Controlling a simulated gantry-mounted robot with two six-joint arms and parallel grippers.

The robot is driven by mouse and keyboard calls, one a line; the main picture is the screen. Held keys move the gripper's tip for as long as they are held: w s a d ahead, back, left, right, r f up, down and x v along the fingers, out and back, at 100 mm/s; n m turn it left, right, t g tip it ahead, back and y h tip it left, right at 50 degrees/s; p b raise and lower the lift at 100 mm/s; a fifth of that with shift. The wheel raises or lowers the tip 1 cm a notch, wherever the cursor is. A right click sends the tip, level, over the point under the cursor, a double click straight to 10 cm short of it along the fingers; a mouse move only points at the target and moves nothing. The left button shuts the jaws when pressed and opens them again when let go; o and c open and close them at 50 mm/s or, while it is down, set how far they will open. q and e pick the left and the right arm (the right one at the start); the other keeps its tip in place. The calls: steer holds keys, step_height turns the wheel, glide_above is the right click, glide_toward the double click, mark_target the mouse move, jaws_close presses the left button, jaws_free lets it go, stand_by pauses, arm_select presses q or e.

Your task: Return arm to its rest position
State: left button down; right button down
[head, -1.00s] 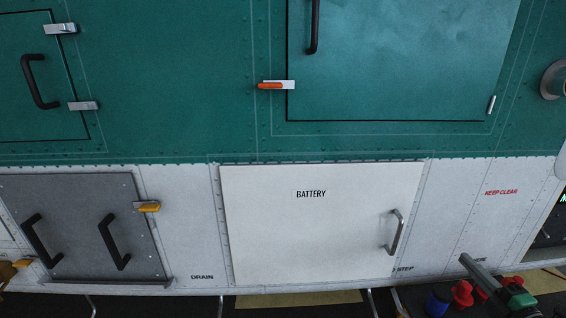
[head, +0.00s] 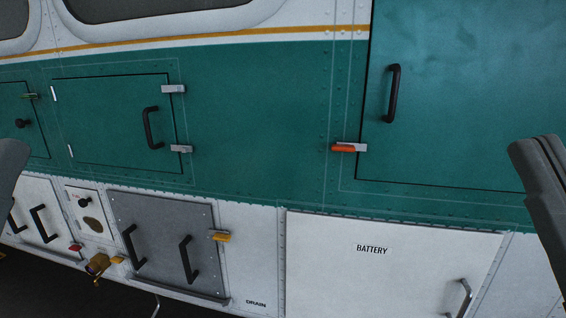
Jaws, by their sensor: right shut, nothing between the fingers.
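My right gripper (head: 541,150) stands upright at the right edge, in front of the teal fuselage and right of the battery panel. Its fingers are together with nothing between them. Part of my left arm (head: 8,172) shows as a dark grey shape cut off by the left edge. Whether its jaws are open or shut cannot be seen.
The helicopter side fills the view. The white battery panel (head: 340,265), grey two-handled panel (head: 165,235) and teal doors (head: 440,110) look closed. A brass fitting (head: 98,264) juts out at lower left. Dark floor (head: 35,285) shows below.

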step_height(320, 180, up, 38)
steer(key=d+m+h+p, duration=0.1)
steer(key=m+p, duration=0.5)
steer(key=p, duration=3.2)
steer(key=shift+s, duration=0.15)
